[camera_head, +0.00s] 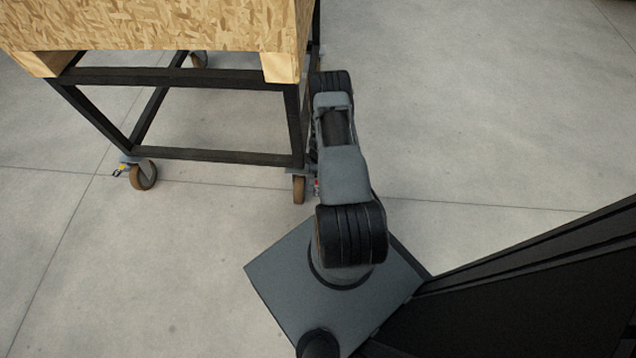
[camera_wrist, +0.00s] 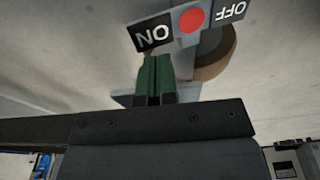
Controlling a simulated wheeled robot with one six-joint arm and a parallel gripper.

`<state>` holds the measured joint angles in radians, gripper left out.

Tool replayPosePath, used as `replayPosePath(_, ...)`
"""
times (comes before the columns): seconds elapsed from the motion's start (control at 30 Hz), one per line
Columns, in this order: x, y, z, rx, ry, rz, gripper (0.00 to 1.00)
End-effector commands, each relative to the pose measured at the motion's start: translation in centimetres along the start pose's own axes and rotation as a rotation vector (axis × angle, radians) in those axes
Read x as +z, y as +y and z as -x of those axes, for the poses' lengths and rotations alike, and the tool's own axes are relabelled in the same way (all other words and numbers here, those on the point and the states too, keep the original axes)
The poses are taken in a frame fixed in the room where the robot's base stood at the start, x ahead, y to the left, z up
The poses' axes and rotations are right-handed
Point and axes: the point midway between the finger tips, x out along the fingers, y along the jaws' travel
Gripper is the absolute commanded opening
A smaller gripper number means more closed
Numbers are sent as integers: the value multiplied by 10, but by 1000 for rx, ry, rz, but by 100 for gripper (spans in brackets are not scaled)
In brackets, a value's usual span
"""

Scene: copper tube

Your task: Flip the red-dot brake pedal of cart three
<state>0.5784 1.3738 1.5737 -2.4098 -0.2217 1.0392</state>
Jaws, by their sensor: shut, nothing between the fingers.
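The red-dot brake pedal (camera_wrist: 190,18) is close up in the wrist view, at the top. Its plate carries a red dot between the words ON and OFF, which read upside down. My gripper (camera_wrist: 156,66) has green fingers, shut together and empty. The fingertips are just below the ON side of the plate; I cannot tell whether they touch it. The brown caster wheel (camera_wrist: 214,54) is behind the pedal. My gripper is hidden there.
The cart has a wood-chip board box (camera_head: 160,25) on a black metal frame (camera_head: 200,155). Its near left caster (camera_head: 143,175) has a small yellow part. A dark frame bar (camera_wrist: 30,130) crosses the lower left of the wrist view. Open concrete floor (camera_head: 480,130) lies to the right.

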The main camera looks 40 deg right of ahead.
Motion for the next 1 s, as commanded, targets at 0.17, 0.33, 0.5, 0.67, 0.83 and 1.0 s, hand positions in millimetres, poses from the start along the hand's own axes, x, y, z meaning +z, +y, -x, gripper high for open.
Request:
replayPosePath(0.17, 0, 0, -3, 0, 0, 0, 0)
replayPosePath(0.33, 1, 0, -5, 0, 0, 0, 0)
replayPosePath(0.5, 1, 0, -8, 0, 0, 0, 0)
replayPosePath(0.67, 2, 0, -10, 0, 0, 0, 0)
replayPosePath(0.83, 2, 0, -13, 0, 0, 0, 0)
replayPosePath(1.0, 2, 0, -15, 0, 0, 0, 0)
